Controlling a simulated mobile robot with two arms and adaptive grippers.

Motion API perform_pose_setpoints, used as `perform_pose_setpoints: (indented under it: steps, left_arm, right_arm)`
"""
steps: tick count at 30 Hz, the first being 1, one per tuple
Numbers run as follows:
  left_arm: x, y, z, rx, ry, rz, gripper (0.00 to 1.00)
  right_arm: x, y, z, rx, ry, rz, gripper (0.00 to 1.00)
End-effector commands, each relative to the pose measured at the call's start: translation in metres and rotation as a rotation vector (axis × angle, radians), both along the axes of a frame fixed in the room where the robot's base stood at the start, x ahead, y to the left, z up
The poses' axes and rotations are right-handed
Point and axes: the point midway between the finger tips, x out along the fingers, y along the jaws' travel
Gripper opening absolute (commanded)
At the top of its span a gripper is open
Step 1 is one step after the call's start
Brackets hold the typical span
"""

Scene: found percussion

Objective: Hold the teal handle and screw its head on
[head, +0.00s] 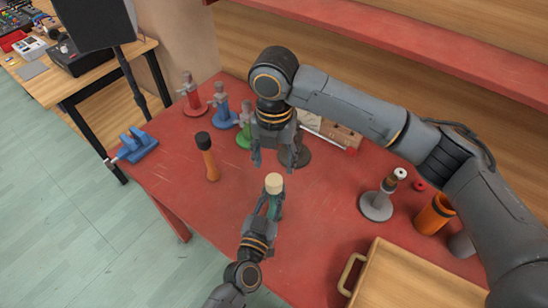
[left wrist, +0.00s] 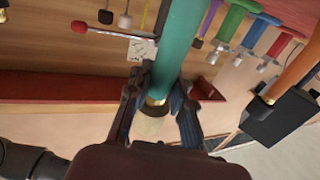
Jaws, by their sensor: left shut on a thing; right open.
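The teal handle (head: 274,209) stands roughly upright above the red table in the head view, with a cream head (head: 274,183) at its upper end. My left gripper (head: 267,208) is shut on the handle. In the left wrist view the teal handle (left wrist: 178,45) runs between the fingers to a gold collar, with the cream head (left wrist: 150,127) beyond it. The head looks in line with the handle; I cannot tell how tightly it sits. My right gripper (head: 276,160) is open and empty, fingers downward, just above and behind the cream head.
The red table (head: 325,245) is clear around the handle. An orange handle with a black head (head: 207,156) stands to the left. Red, blue and green stands line the back left. A blue vise (head: 136,147), grey stand (head: 377,205), orange cup (head: 433,215) and wooden tray (head: 408,282) lie further out.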

Motion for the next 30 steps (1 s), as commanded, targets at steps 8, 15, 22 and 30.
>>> perform_pose_setpoints:
  steps: [8, 15, 22, 30]
  left_arm:
    - [0.000, 0.000, 0.000, 0.000, 0.000, 0.000, 0.00]
    - [0.000, 0.000, 0.000, 0.000, 0.000, 0.000, 0.00]
    - [0.000, 0.000, 0.000, 0.000, 0.000, 0.000, 0.00]
    - [0.000, 0.000, 0.000, 0.000, 0.000, 0.000, 0.00]
  right_arm:
    - [-0.001, -0.001, -0.031, -0.001, 0.004, -0.002, 0.57]
    - [0.000, 0.000, -0.066, -0.001, 0.002, -0.002, 0.57]
    - [0.000, 0.000, -0.080, -0.001, 0.001, -0.002, 0.57]
    - [0.000, 0.000, -0.080, -0.001, 0.000, -0.002, 0.55]
